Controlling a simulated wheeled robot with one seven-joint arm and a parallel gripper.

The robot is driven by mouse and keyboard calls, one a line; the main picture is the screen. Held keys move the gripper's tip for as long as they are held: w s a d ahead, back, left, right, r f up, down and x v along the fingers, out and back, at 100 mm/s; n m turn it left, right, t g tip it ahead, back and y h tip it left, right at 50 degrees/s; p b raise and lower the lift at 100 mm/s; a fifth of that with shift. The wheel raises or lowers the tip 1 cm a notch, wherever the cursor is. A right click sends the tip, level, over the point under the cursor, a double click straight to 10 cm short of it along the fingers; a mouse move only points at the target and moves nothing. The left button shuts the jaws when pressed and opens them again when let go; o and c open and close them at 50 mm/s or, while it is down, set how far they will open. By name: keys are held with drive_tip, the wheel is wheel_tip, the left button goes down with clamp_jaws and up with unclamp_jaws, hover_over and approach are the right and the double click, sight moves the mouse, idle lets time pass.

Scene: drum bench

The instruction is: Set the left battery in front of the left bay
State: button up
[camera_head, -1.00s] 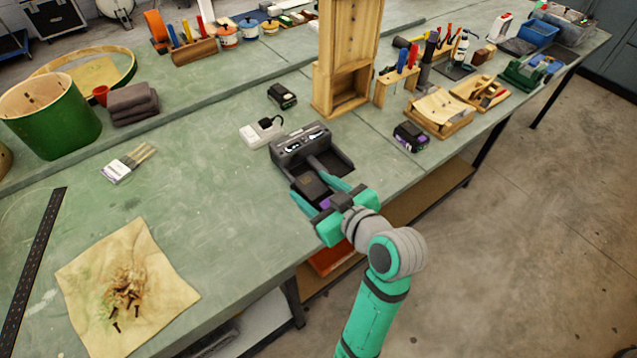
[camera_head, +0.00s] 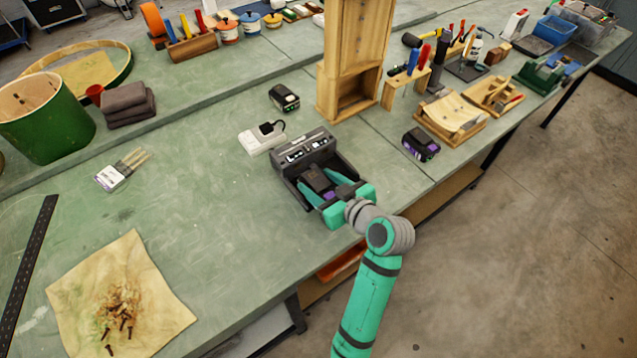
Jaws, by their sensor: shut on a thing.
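The dark two-bay charger (camera_head: 302,150) stands near the front edge of the bench, with its bays facing that edge. My gripper (camera_head: 321,183) reaches over the edge from the front and is shut on a dark battery (camera_head: 318,177) with a purple patch. The battery is over the front part of the charger, close to its raised back. My teal fingers flank it and partly hide it and the bays. I cannot tell whether it touches the charger or which bay it lines up with. Another black and purple battery (camera_head: 421,144) lies to the right on the bench.
A black battery (camera_head: 284,98) and a white adapter (camera_head: 262,138) lie behind the charger. A wooden cabinet (camera_head: 350,60) stands behind right. A brush (camera_head: 122,169) and a cloth with screws (camera_head: 75,290) lie left.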

sight(319, 190)
drive_tip(key=shift+w+f, duration=0.25)
drive_tip(key=shift+f, duration=0.05)
drive_tip(key=shift+w+a+f, duration=0.1)
drive_tip(key=shift+w+f, duration=0.05)
drive_tip(key=shift+f, duration=0.75)
drive_tip(key=shift+w+a+f, duration=0.1)
drive_tip(key=shift+f, duration=0.75)
drive_tip(key=shift+d+f, duration=0.1)
drive_tip(key=shift+f, duration=0.05)
drive_tip(key=o, duration=1.5)
drive_tip(key=v, duration=1.2)
drive_tip(key=shift+d, duration=0.1)
